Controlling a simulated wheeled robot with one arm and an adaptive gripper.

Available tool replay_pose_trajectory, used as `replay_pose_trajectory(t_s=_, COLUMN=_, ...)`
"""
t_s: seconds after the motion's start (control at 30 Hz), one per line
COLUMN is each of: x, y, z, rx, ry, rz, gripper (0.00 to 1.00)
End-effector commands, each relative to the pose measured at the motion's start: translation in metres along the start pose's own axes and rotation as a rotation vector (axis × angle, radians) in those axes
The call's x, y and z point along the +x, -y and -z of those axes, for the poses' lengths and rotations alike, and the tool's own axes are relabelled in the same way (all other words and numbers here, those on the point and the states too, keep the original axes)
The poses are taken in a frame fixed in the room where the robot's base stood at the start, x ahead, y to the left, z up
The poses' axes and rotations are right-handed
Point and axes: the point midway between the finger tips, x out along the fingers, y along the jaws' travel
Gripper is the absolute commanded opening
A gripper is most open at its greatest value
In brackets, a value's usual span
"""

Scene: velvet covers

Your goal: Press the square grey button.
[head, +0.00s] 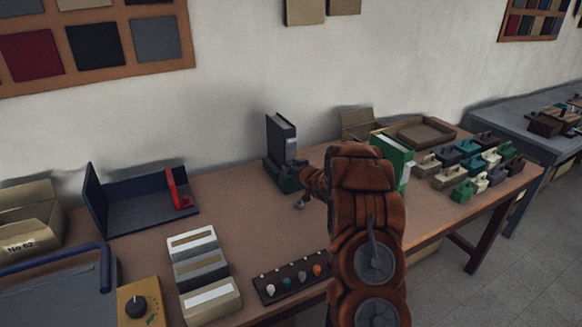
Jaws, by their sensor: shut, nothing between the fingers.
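A dark button panel (279,294) lies near the front edge of the brown table. It carries a row of small coloured buttons: whitish, green, grey and orange, with tiny pale dots behind them. The grey button (302,277) is third from the left, between the green button (287,283) and the orange button (317,270). It is too small for me to be sure that it is square. My gripper (299,203) is small and partly unclear in the head view. It is shut and empty, above the table, behind the panel and apart from it.
Boxes with pale labels (209,299) stand left of the panel, beside a yellow dial box (140,305). A dark binder (281,139) stands behind my gripper. A green binder (391,158) and several small handled blocks (463,190) are right. Table between panel and binder is clear.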

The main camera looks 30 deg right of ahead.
Motion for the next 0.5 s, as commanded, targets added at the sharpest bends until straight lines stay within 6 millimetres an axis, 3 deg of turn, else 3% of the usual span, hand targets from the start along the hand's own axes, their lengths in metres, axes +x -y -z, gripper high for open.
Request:
replay_pose_trajectory(t_s=0.17, x=-0.007, y=0.004, z=0.033, rx=-0.004, ry=-0.004, rz=0.004, gripper=0.00)
replay_pose_trajectory(t_s=0.5, x=-0.042, y=0.002, z=0.027, rx=-0.002, ry=-0.005, rz=0.001, gripper=0.00)
